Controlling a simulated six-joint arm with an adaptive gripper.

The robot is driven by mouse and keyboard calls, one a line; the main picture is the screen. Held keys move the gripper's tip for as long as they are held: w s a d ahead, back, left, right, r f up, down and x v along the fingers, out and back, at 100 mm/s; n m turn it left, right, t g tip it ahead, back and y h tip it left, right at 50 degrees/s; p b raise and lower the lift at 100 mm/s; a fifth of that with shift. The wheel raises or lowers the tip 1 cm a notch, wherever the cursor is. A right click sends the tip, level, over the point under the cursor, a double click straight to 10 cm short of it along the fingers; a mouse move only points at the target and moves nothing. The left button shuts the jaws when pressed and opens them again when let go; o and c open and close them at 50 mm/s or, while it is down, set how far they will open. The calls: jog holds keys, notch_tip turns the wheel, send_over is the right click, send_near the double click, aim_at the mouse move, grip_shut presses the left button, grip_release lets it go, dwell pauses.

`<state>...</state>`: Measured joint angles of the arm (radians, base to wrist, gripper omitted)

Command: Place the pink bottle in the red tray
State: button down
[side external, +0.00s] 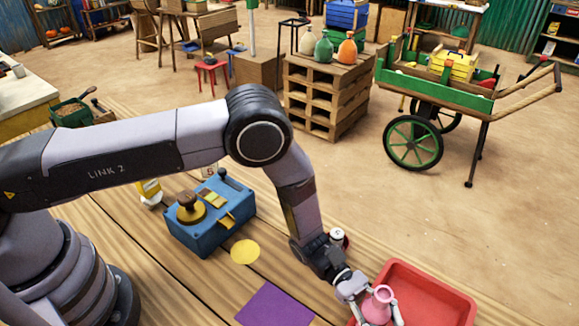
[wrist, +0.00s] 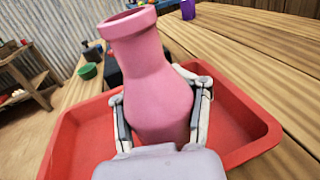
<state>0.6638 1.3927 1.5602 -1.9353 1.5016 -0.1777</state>
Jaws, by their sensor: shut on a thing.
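The pink bottle (side external: 378,303) is held between the fingers of my gripper (side external: 366,296), and its wide open mouth points up. In the wrist view the bottle (wrist: 153,85) fills the middle, with the fingers of my gripper (wrist: 162,112) closed on both sides of its body. The red tray (side external: 440,290) lies on the wooden table at the lower right. In the wrist view the red tray (wrist: 245,115) spreads behind and on both sides of the bottle. The bottle's base is hidden, so I cannot tell whether it touches the tray floor.
A blue box (side external: 205,225) with a brown knob stands on the table to the left. A yellow disc (side external: 245,252) and a purple sheet (side external: 273,305) lie flat between it and the tray. A small white-topped item (side external: 338,236) stands just behind my wrist.

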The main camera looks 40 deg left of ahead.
jog(key=shift+f, duration=0.15)
jog(key=shift+c, duration=2.4)
grip_release()
